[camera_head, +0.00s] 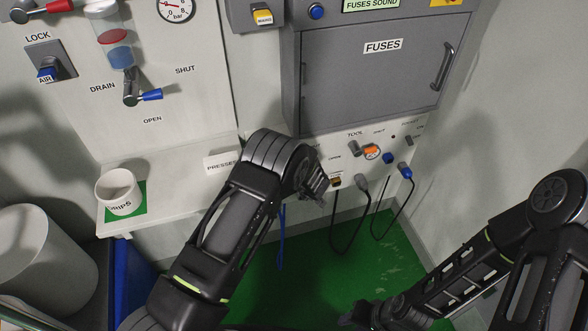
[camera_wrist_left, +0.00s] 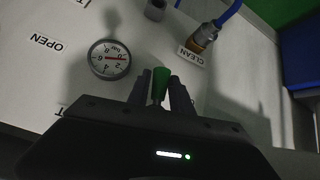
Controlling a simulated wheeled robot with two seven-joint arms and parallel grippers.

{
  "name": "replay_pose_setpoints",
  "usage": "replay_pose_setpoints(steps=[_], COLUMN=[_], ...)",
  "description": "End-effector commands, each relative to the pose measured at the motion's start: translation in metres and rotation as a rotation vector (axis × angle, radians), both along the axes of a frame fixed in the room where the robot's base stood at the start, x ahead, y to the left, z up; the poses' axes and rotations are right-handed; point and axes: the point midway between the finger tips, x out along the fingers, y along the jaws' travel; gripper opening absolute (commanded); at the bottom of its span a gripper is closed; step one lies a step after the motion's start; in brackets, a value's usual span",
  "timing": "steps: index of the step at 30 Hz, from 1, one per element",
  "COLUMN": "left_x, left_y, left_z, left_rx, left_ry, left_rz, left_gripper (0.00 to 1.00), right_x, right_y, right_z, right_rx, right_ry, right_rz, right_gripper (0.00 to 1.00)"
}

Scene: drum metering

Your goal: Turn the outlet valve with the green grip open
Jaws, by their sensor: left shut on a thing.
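The green grip (camera_wrist_left: 160,80) of the outlet valve shows in the left wrist view, between the two fingers of my left gripper (camera_wrist_left: 161,90), which is shut on it. An OPEN label (camera_wrist_left: 46,42) is at the left of that view. In the head view the green grip is hidden behind my left arm, whose dark gripper (camera_head: 318,189) is at the lower panel. My right gripper (camera_head: 362,312) is low over the green floor, apart from the panel. It is dark, and its fingers cannot be made out.
A round gauge (camera_wrist_left: 109,59) and a hose fitting (camera_wrist_left: 205,37) by the CLEAN label are near the grip. A grey FUSES cabinet (camera_head: 375,75) is above the lower panel. A white cup (camera_head: 119,191) stands on the ledge at left. Cables hang right of my left gripper.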

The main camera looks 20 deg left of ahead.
Motion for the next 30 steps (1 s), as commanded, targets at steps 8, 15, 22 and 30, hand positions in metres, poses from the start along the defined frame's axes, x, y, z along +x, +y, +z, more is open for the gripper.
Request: replay_pose_setpoints(steps=[8, 15, 22, 30], left_x=[-0.0016, -0.0019, -0.0020, -0.0023], left_y=[0.0041, 0.0052, 0.0056, 0.0056], left_z=[0.0002, 0.0003, 0.0004, -0.0001], left_rx=[0.103, 0.126, 0.127, 0.126], left_ry=[0.062, 0.076, 0.076, 0.077], left_rz=[0.000, 0.000, -0.001, 0.000], left_gripper=[0.00, 0.00, 0.00, 0.44], right_x=[-0.0010, -0.0011, -0.0011, -0.0010], right_y=[-0.0004, -0.0004, -0.0003, -0.0003], right_z=[0.0052, 0.0055, 0.0055, 0.0056], right_rx=[-0.002, -0.002, -0.002, -0.002], right_ry=[0.003, 0.003, 0.003, 0.003], right_rz=[-0.001, -0.001, 0.000, 0.000], right_gripper=[0.36, 0.36, 0.36, 0.36])
